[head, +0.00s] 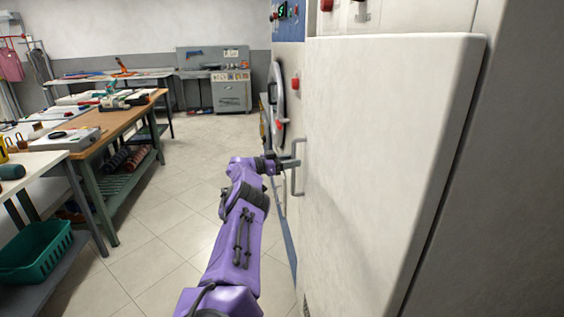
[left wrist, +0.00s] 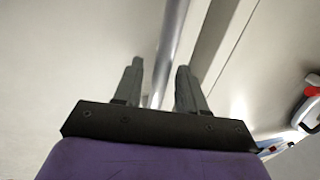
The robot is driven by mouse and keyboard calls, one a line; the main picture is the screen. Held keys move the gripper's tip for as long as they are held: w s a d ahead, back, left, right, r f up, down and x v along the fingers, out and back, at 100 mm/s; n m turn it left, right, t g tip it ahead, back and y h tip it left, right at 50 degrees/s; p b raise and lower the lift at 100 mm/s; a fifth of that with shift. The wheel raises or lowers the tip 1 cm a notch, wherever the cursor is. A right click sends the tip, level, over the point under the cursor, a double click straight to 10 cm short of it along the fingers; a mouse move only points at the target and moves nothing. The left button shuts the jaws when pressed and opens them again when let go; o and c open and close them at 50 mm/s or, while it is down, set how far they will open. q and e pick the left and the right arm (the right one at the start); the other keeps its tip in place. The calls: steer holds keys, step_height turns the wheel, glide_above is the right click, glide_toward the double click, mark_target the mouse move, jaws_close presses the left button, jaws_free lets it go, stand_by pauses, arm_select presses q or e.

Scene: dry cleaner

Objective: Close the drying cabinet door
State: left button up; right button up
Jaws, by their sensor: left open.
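The drying cabinet door (head: 390,150) is a large pale panel filling the right of the head view. A grey bar handle (head: 299,180) stands out near its left edge. How far the door stands open cannot be told. My left gripper (head: 290,162), on a purple arm, is at the handle's upper part. In the left wrist view the open fingers (left wrist: 158,85) point at the door, and the handle bar (left wrist: 172,40) runs up between them in the picture. Whether a finger touches it is unclear. My right gripper is out of view.
A machine with a round door (head: 275,105) and red buttons stands beyond the cabinet. A wooden-topped workbench (head: 125,112) and a table with a green basket (head: 35,250) are at left. The tiled floor (head: 190,170) between is clear.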

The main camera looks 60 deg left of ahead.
arm_select(q)
steer(key=s, duration=0.8)
steer(key=shift+s+a, duration=0.2)
steer(key=shift+a, duration=0.1)
steer(key=shift+s, duration=0.1)
